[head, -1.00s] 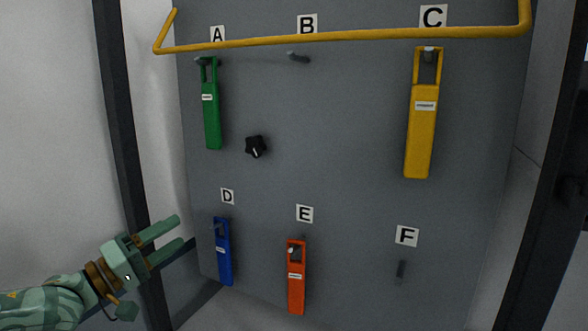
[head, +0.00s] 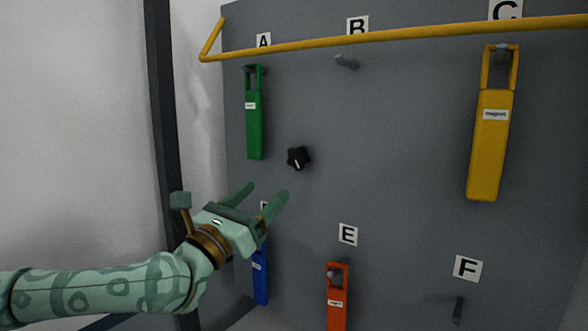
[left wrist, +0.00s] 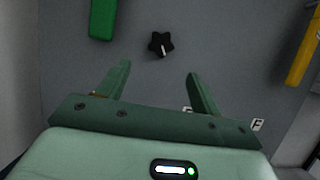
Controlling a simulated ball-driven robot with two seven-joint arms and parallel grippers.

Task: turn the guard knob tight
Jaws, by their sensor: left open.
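The guard knob (head: 298,158) is a small black lobed knob with a white mark, on the grey panel to the right of the green tool. It also shows in the left wrist view (left wrist: 160,44), beyond the fingertips and roughly centred between them. My left gripper (head: 265,191) is open and empty, below and to the left of the knob and apart from it. Its two green fingers show in the left wrist view (left wrist: 160,70). My right gripper is in neither view.
A yellow bar (head: 400,39) crosses the top of the panel (head: 400,150). A green tool (head: 254,125), a yellow tool (head: 489,145), a blue tool (head: 261,275) and an orange tool (head: 337,300) hang on pegs. Pegs B (head: 347,61) and F (head: 458,309) are empty. A dark post (head: 163,130) stands left.

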